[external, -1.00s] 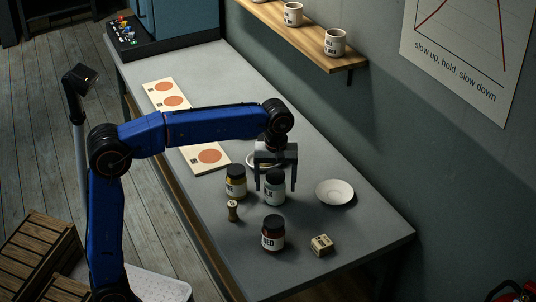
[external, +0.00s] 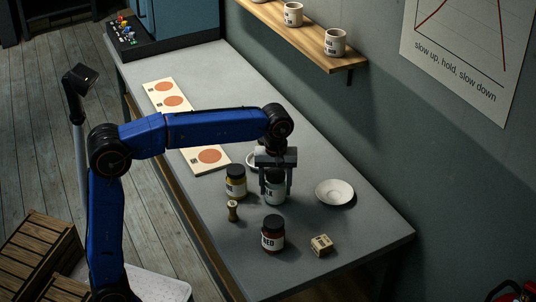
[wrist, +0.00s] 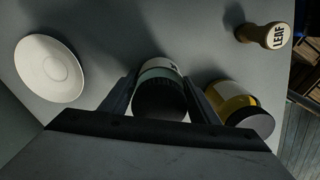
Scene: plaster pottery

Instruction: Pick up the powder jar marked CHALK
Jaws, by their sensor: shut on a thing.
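The powder jar (external: 274,196) stands upright on the table. It has a dark lid and a white label, of which only the end of the word shows, apparently "LK". My gripper (external: 276,187) points down over it, with a finger on each side of its upper part. In the wrist view, the same jar (wrist: 160,76) shows its dark lid and pale greenish body between the fingers of my gripper (wrist: 162,92). The jaws are shut on it. The jar appears to be still on the table.
A yellow jar (external: 236,188) stands close on the left, with a LEAF stamp (external: 233,211) before it. A red-brown jar (external: 273,240) and small box (external: 321,245) are in front.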

